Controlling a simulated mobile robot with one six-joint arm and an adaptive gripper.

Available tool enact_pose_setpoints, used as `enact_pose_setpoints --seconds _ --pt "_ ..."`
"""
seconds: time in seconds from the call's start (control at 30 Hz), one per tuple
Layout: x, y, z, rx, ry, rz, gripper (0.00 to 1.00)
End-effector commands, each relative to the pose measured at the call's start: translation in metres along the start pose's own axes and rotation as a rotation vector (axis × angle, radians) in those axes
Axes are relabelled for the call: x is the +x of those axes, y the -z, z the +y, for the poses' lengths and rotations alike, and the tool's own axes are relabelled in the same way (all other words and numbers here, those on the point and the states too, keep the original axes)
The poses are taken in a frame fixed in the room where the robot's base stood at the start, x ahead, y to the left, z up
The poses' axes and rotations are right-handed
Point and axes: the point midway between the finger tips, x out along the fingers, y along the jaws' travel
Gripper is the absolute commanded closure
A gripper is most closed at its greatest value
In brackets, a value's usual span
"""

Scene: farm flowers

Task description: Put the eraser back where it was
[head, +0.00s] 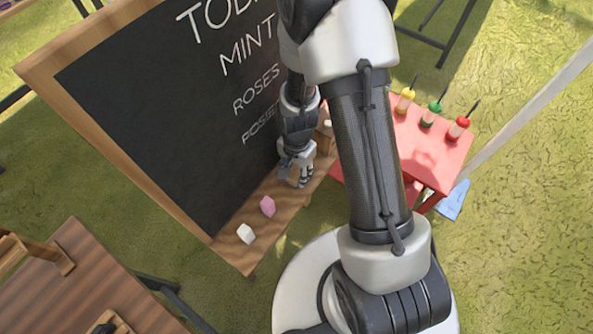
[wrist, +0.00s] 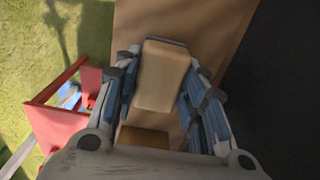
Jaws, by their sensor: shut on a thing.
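The eraser (wrist: 161,75) is a tan block with a thin dark edge at its far end, between the fingers in the wrist view. My gripper (wrist: 158,92) is shut on it, one finger along each side. In the head view my gripper (head: 302,180) points down at the wooden ledge (head: 287,208) of the chalkboard (head: 175,110), and the eraser is hidden there by the hand. I cannot tell whether the eraser touches the ledge.
A pink block (head: 267,206) and a white block (head: 246,233) lie on the near ledge. A brown block (head: 325,138) stands behind my gripper and also shows in the wrist view (wrist: 145,137). A red table (head: 415,145) with several small bottles stands right.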

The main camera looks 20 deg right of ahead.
Motion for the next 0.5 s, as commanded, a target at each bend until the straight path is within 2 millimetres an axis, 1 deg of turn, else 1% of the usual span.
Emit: enact_pose_setpoints --seconds 0.13,0.17,0.43,0.5 --pt "0.0012 -0.0001 0.0001 0.0 0.0 0.0 0.81" --pt "0.0006 -0.0001 0.0001 0.0 0.0 0.0 0.6" --pt "0.0003 -0.0002 0.0002 0.0 -0.001 0.0 0.42" --pt "0.0003 -0.0002 0.0002 0.0 -0.001 0.0 0.42"
